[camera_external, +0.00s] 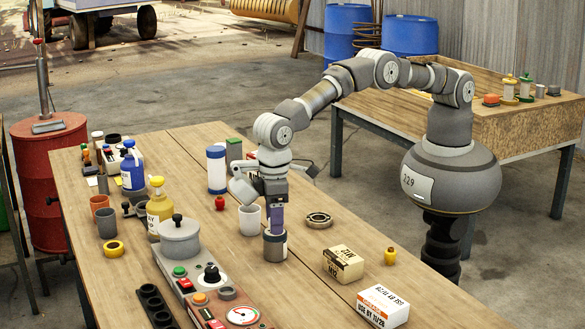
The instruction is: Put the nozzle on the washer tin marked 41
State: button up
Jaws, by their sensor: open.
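My gripper (276,228) points straight down over the wooden table, open, with its fingertips at the top of a short dark grey tin (274,250). The tin stands upright with a pale label at its side; no number on it is readable, so I cannot tell if it is the tin marked 41. A purple-blue upright piece shows at the fingers; I cannot tell whether it is part of my gripper or a separate thing. A small yellow piece (390,257), narrower at its top, stands at the right and may be the nozzle.
A white mug (250,219) and a small red piece (219,203) stand left of my gripper. A metal ring (318,220) lies to the right. Two boxes (343,264) (383,305) sit at front right. A control panel with a pot (179,240) is at front left.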

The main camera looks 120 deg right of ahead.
jog(key=s+d+r+n+t+p, duration=0.1)
jog(key=d+r+t, duration=0.1)
jog(key=r, duration=1.3)
jog(key=s+d+r+t+p, duration=0.1)
jog(key=s+d+r+t, duration=0.15)
jog(key=r, duration=1.25)
jog(key=d+r+n+t+p, duration=0.1)
jog(key=d+r+t, duration=0.15)
jog(key=r, duration=1.35)
jog(key=s+d+r+t, duration=0.3)
jog(key=s+r+t, duration=0.1)
jog(key=s+r, duration=0.7)
jog(key=s+d+r+n+t, duration=0.1)
jog(key=s+d+r+t, duration=0.2)
jog(key=s+r, duration=0.8)
jog(key=shift+r+t, duration=0.7)
jog(key=shift+r, duration=0.2)
